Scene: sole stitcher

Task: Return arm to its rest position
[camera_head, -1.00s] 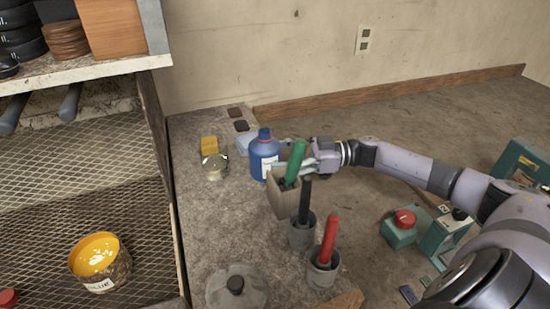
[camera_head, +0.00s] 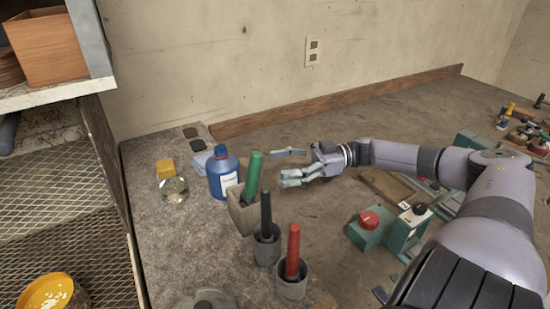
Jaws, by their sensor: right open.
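My right gripper (camera_head: 291,167) is open and empty above the bench, its fingers pointing left. It is apart from and to the right of the green-handled tool (camera_head: 253,177), which stands in a tan box (camera_head: 241,214). My right arm (camera_head: 420,158) reaches in from the right edge and is still extended over the bench. My left gripper is not in view.
A blue bottle (camera_head: 222,174) stands left of the box. A black-handled tool (camera_head: 266,214) and a red-handled tool (camera_head: 293,250) stand in grey cups nearer me. A teal box with a red button (camera_head: 369,222) sits below my arm. Bare bench lies behind the gripper.

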